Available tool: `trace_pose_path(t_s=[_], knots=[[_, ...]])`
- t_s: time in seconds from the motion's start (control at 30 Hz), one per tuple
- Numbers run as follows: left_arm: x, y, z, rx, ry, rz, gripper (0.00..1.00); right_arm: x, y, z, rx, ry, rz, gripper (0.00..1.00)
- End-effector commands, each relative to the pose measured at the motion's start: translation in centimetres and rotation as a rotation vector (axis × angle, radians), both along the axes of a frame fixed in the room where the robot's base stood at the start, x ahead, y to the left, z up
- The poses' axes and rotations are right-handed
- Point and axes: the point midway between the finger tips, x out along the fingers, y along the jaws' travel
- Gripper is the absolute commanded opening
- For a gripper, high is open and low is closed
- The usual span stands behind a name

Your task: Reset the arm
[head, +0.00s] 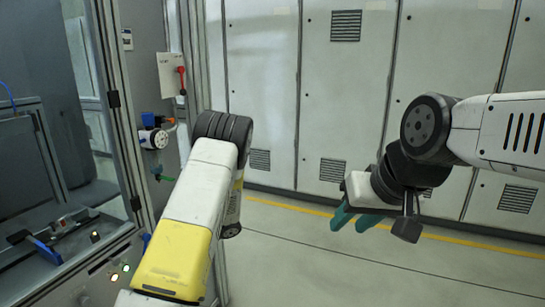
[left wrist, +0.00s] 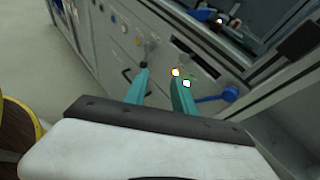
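My right gripper (head: 349,226) hangs in front of the grey cabinets at the right of the head view. Its two teal fingers point down and left, with a gap between them and nothing held. My left arm (head: 190,225), white with a yellow section, rises from the lower middle of the head view. Its gripper is hidden there. In the left wrist view my left gripper (left wrist: 160,74) shows two teal fingers spread apart and empty, in front of a machine's control panel.
A machine with a glass-panelled frame (head: 125,130) stands close to my left arm. A blue-handled part (head: 45,248) lies on its ledge. Grey cabinets (head: 265,100) line the back. A yellow line (head: 285,206) crosses the floor, which is clear between the arms.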

Motion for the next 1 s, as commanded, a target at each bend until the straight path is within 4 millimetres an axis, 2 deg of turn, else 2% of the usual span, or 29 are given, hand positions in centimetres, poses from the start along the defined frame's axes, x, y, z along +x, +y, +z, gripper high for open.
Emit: trace_pose_path(t_s=[0.03,0.4,0.67,1.0], knots=[[-0.7,-0.6,1.4,-0.06,-0.065,0.052,0.32,0.0,0.0,0.0,0.0,0.0,0.0,0.36],[-5.7,-7.1,9.7,-0.474,-0.492,0.394,0.32,0.0,0.0,0.0,0.0,0.0,0.0,0.36],[-9.3,-12.1,16.2,-0.754,-0.775,0.592,0.32,0.0,0.0,0.0,0.0,0.0,0.0,0.36],[-15.1,-18.1,24.0,-1.1,-1.112,0.802,0.32,0.0,0.0,0.0,0.0,0.0,0.0,0.36]])
